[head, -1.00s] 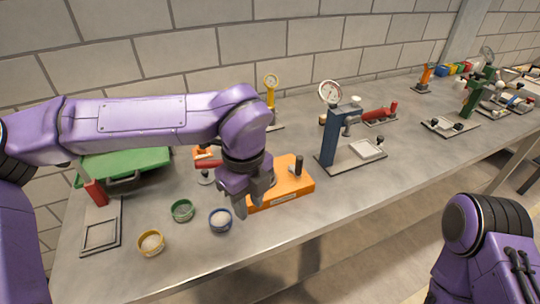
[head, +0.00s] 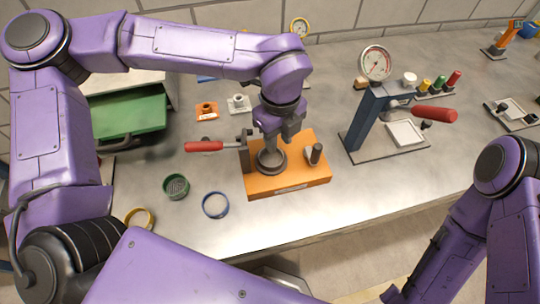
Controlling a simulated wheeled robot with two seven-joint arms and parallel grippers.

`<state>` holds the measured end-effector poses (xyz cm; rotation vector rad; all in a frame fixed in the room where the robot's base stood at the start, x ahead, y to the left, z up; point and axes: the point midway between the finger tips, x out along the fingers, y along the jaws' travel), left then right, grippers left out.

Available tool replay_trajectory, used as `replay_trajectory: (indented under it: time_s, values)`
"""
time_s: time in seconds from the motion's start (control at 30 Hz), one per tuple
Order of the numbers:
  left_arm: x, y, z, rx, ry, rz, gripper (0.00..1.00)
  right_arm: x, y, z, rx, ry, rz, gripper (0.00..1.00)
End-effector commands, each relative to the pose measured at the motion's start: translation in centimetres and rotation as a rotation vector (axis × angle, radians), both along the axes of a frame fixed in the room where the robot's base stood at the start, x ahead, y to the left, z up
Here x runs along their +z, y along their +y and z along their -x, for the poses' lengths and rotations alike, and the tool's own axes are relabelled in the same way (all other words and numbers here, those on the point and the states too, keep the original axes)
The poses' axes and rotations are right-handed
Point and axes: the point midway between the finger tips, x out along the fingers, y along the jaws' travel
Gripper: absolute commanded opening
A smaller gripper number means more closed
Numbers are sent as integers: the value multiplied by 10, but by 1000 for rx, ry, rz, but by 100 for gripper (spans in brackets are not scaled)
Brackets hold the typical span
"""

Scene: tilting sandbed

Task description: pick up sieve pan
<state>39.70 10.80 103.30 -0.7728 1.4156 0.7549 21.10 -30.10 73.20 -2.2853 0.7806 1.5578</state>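A small dark grey round pan (head: 271,161) sits on the orange base (head: 300,178); I cannot tell for sure that it is the sieve pan. My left gripper (head: 273,142) points down right above it, its fingers at or close to the rim. The fingertips are too small and overlapped to show whether they are open or closed on it. A green sieve ring with a mesh floor (head: 176,190), a blue ring (head: 215,217) and a partly covered yellow ring (head: 147,213) lie on the table left of the base. My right gripper is out of view.
A red-handled clamp (head: 205,147) stands at the base's left edge and a black knob (head: 316,153) on its right. A blue press with a dial (head: 365,120) stands to the right. A green drawer (head: 125,113) is at left. The front table strip is clear.

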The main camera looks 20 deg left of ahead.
Motion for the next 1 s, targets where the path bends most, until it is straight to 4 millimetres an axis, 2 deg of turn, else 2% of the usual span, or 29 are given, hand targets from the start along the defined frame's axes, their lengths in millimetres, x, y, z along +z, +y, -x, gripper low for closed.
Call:
replay_trajectory:
  time_s: [0.03, 0.13, 0.2, 0.3, 0.47, 0.5, 0.6, 1.0]
  values:
    - [-6, 0, -1, 0, 11, -3, 34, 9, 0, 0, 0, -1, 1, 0]
    - [-26, 0, -3, 0, 14, -3, 34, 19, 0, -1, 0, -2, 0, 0]
    - [-39, 1, -4, 3, 13, -2, 34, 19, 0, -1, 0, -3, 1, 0]
    - [-48, 1, -5, 4, 10, -2, 34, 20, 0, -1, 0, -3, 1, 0]
    - [-50, 1, -5, 4, 9, -1, 34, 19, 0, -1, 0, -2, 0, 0]
    - [-50, 1, -5, 4, 9, -1, 31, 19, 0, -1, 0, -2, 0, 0]
    - [-49, 1, -5, 4, 9, -1, 0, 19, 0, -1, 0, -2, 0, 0]
    - [-48, 1, -5, 5, 8, -2, 0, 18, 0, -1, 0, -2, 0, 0]
